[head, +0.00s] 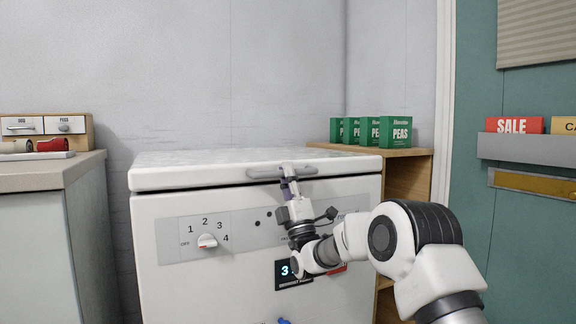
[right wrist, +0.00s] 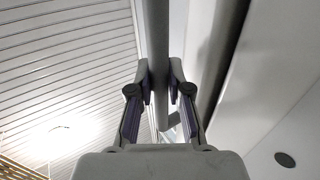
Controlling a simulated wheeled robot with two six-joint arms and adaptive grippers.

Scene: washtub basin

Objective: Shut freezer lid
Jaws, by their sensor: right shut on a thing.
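A white chest freezer (head: 165,285) stands in the middle of the head view. Its lid (head: 200,170) lies flat on top, level with the body; a thin dark seam runs under its front edge. A grey bar handle (head: 262,173) is on the lid's front edge. My right gripper (head: 287,178) is at this handle, reaching up from below. In the right wrist view the handle bar (right wrist: 157,50) passes between the two fingers, which are shut on it. The fingertips partly hide the handle's middle in the head view. My left gripper is not in view.
A grey counter (head: 40,180) with small drawers (head: 45,126) stands at the left. Green PEAS boxes (head: 396,131) sit on a wooden shelf (head: 410,152) right of the freezer. A green door (head: 520,230) is farther right. The freezer front carries a dial (head: 207,241).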

